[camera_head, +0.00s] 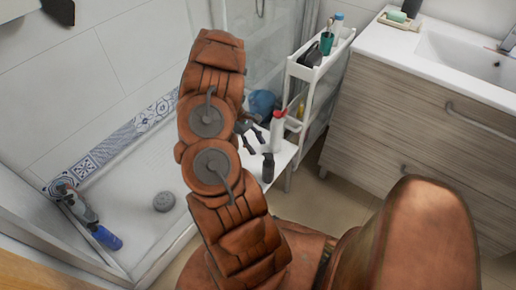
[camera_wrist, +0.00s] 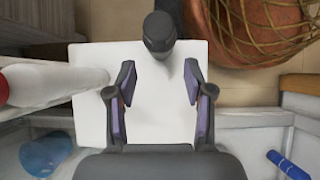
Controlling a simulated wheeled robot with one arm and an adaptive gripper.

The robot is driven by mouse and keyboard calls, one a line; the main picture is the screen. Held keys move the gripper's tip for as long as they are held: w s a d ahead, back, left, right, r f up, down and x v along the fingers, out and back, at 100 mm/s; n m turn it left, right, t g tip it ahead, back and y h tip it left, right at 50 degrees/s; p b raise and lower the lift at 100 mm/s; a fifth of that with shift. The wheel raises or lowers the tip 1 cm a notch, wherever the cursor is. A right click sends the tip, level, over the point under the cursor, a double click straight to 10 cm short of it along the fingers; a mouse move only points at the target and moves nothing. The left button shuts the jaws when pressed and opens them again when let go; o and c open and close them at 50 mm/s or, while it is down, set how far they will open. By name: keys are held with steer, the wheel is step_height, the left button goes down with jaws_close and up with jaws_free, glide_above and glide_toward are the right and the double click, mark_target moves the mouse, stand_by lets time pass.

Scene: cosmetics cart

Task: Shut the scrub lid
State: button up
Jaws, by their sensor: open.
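A small dark container (camera_head: 268,167), likely the scrub, stands near the front edge of a low white cart top (camera_head: 284,158). In the wrist view the container (camera_wrist: 158,35) is at the top centre, just beyond my fingertips. I cannot make out how its lid stands. My gripper (camera_head: 250,138) is in the middle of the head view, behind and left of the container, partly covered by my arm. In the wrist view my gripper (camera_wrist: 158,78) is open, with nothing between its fingers and only the white surface (camera_wrist: 150,120) beneath.
A white bottle with a red top (camera_head: 278,130) stands close to my gripper; it fills the left edge of the wrist view (camera_wrist: 45,84). A blue round thing (camera_head: 262,102) is behind. A taller white shelf (camera_head: 312,72) and a wooden vanity (camera_head: 420,110) stand to the right.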

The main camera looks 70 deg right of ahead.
steer(key=v, duration=0.9)
steer(key=shift+w+r, duration=0.25)
steer(key=shift+r, duration=0.1)
steer(key=w+a+r+n+t+h+p, duration=0.1)
steer(key=w+a+r+p, duration=0.1)
steer(key=w+a+r, duration=0.5)
steer(key=w+a+r+n+t+p, duration=0.1)
steer(key=w+a+r+p, duration=0.1)
steer(key=a+r, duration=0.75)
steer(key=s+a+r+n+t+p, duration=0.1)
steer(key=a+r, duration=0.3)
steer(key=a, duration=0.3)
steer(key=s+a+r+t+p, duration=0.15)
steer(key=a+r, duration=0.25)
steer(key=a, duration=0.4)
steer(key=s+a+r+p, duration=0.1)
steer(key=s+a+r, duration=0.1)
steer(key=s+a, duration=0.4)
steer(key=s+a+r+p, duration=0.2)
steer(key=s+a, duration=0.4)
steer(key=s, duration=0.3)
steer(key=shift+s+r+m+t, duration=0.35)
steer(key=shift+r+m, duration=0.05)
steer(key=shift+r, duration=0.45)
